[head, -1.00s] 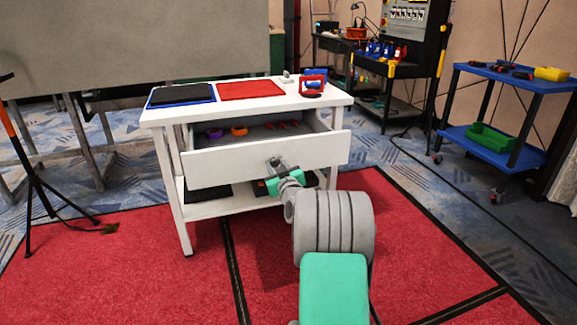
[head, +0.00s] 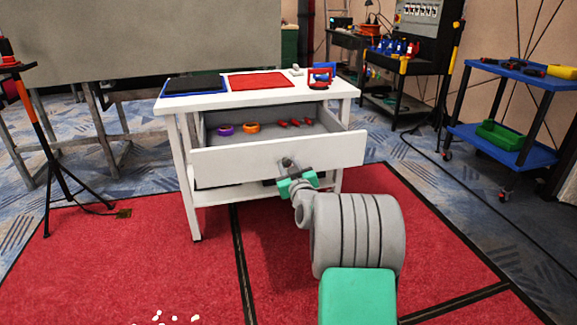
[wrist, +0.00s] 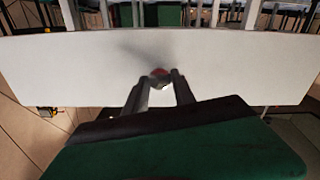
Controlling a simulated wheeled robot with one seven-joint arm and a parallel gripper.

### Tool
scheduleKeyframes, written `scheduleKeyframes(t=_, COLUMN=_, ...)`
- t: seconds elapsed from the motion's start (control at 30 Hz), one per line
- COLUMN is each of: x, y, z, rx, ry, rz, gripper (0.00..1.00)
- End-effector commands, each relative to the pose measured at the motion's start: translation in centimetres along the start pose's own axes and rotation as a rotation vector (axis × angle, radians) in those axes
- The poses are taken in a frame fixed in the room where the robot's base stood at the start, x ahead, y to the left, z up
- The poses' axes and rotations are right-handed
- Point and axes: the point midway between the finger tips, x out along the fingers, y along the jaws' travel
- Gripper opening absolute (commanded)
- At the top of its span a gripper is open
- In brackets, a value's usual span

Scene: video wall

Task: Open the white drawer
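The white drawer (head: 245,158) is pulled well out of the white table (head: 215,101), and its inside shows. Its front panel fills the middle of the wrist view (wrist: 75,70). My gripper (head: 290,168) is at the middle of the drawer front, at the knob. In the wrist view, the two fingers of my gripper (wrist: 160,82) close in on both sides of the round, reddish-grey knob (wrist: 160,77) and appear to grip it. The fingers partly hide the knob's edges.
The drawer holds a purple ring (head: 225,129), an orange ring (head: 251,127) and several red items (head: 295,122). A tripod (head: 52,140) stands left; a blue cart (head: 505,143) stands right. Red carpet (head: 130,255) in front is mostly clear, with small white bits.

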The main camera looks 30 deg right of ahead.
Motion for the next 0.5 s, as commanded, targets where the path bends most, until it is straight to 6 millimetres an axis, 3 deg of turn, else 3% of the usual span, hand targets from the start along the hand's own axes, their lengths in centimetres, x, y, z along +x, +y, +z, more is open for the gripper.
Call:
scheduleKeyframes(t=0.27, x=0.02, y=-0.06, z=0.00, rx=-0.001, ry=0.000, rz=-0.001, gripper=0.52)
scheduleKeyframes(t=0.5, x=-0.08, y=0.03, z=-0.02, rx=-0.001, ry=0.000, rz=0.000, gripper=0.52)
